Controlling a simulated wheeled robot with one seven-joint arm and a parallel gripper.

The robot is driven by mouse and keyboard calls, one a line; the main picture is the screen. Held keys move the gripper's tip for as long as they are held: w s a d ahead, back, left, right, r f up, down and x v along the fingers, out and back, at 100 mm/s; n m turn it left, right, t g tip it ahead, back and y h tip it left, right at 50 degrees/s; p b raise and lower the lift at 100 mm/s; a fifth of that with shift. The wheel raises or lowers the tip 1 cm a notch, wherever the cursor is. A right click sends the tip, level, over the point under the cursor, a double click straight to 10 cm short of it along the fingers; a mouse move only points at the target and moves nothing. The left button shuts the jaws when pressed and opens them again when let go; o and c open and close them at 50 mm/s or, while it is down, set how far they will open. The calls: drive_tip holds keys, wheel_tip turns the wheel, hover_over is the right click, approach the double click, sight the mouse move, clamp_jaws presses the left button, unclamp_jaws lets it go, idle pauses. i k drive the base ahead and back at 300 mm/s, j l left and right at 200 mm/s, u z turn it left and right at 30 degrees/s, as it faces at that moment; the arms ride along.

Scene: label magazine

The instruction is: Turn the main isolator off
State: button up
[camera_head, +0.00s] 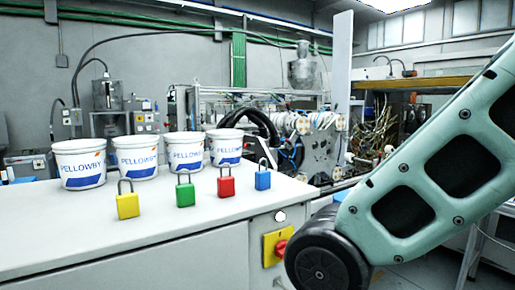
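The handle's exact position cannot be read. My gripper is not in view, so its relation to the handle is hidden.
On the cabinet top stand yellow (128,206), green (185,194), red (226,186) and blue (263,179) padlocks. Several white tubs labelled PELLOWBY, such as the leftmost (79,165), stand behind them. A machine (310,135) stands beyond. The front of the top is clear.

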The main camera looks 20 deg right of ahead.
sight(279, 250)
drive_tip(key=i+l, duration=0.1)
drive_tip(key=l, duration=0.2)
drive_tip(key=i+l, duration=0.1)
drive_tip(key=l, duration=0.2)
drive_tip(key=l+u, duration=0.15)
drive_tip(key=u, duration=0.25)
drive_tip(key=l+u, duration=0.2)
drive_tip(key=u, duration=0.2)
drive_tip(key=l+u, duration=0.15)
drive_tip(key=u, duration=0.25)
drive_tip(key=k+l+u, duration=0.2)
drive_tip(key=l, duration=0.3)
drive_tip(key=k+l+u, duration=0.2)
drive_tip(key=l, duration=0.3)
drive_tip(key=k+l+u, duration=0.2)
drive_tip(key=l, duration=0.2)
drive_tip(key=k+l+u, duration=0.2)
drive_tip(key=k+l, duration=0.3)
drive_tip(key=l, duration=0.15)
drive_tip(key=k+l, duration=0.3)
drive_tip(key=l, duration=0.15)
